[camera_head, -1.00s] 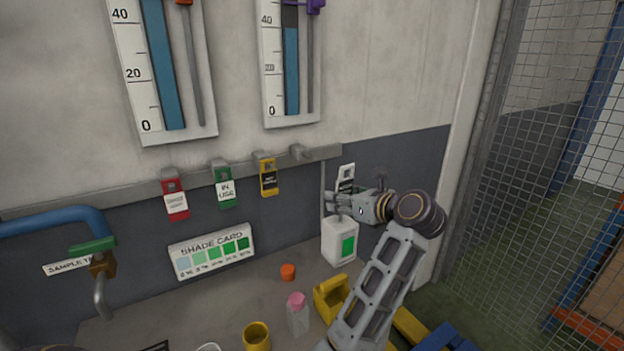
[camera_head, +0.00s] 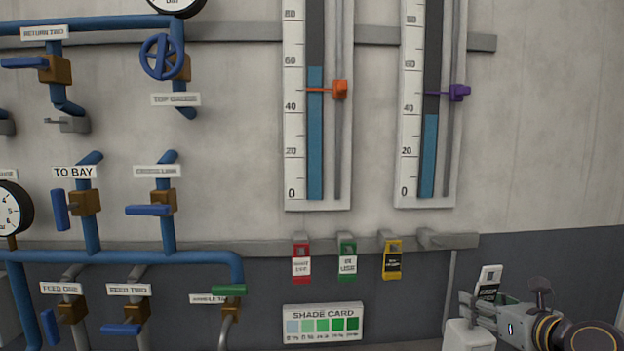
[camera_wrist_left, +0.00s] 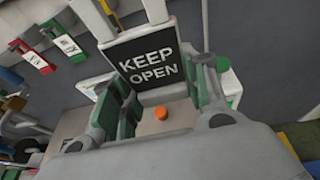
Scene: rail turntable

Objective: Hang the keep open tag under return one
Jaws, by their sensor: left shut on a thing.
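The keep open tag (camera_head: 488,280) is black and white and is held up in front of the dark lower wall, at the lower right of the head view. In the left wrist view the tag (camera_wrist_left: 150,62) faces me, with KEEP OPEN readable, between the finger pads. My left gripper (camera_head: 474,302) is shut on the tag, below the right end of the grey tag rail. A RETURN TWO label (camera_head: 44,33) shows at the upper left of the head view. No return one label is in view. My right gripper is not in view.
Blue pipes with valves (camera_head: 83,202) fill the left wall. A white jug (camera_head: 468,336) stands below my gripper. The wall between pipes and gauges is clear.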

